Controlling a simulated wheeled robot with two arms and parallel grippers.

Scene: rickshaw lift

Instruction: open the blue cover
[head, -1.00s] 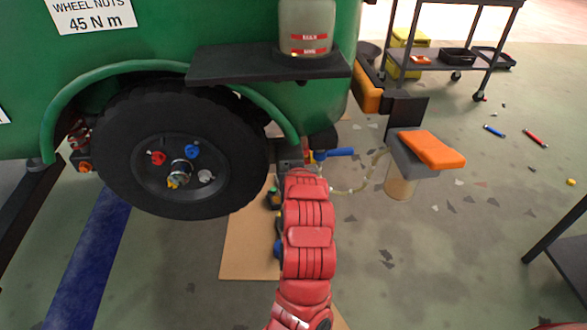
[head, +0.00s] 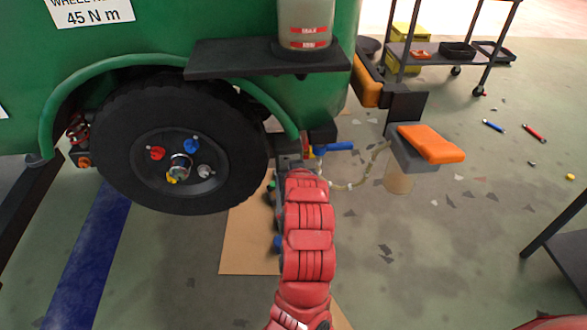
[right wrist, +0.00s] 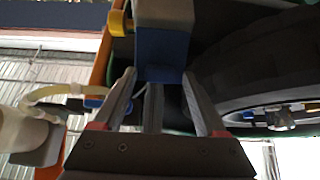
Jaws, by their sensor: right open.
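In the right wrist view, a blue block-like part (right wrist: 162,58), which may be the blue cover, sits under a pale grey housing (right wrist: 163,14). My right gripper (right wrist: 158,78) is open, its fingertips just short of the blue part, one towards each side; I cannot tell whether they touch it. In the head view my red right arm reaches from the bottom middle to the vehicle's underside, and its gripper (head: 289,160) is mostly hidden by the wrist. The blue part cannot be made out there. My left gripper is not in view.
The black wheel (head: 181,150) of the green vehicle is left of the arm. A blue-handled valve (head: 335,148) and pale hose (head: 350,186) are close on the right. A black shelf (head: 265,57) overhangs. An orange-topped pedal (head: 431,143) stands right; floor beyond has scattered tools.

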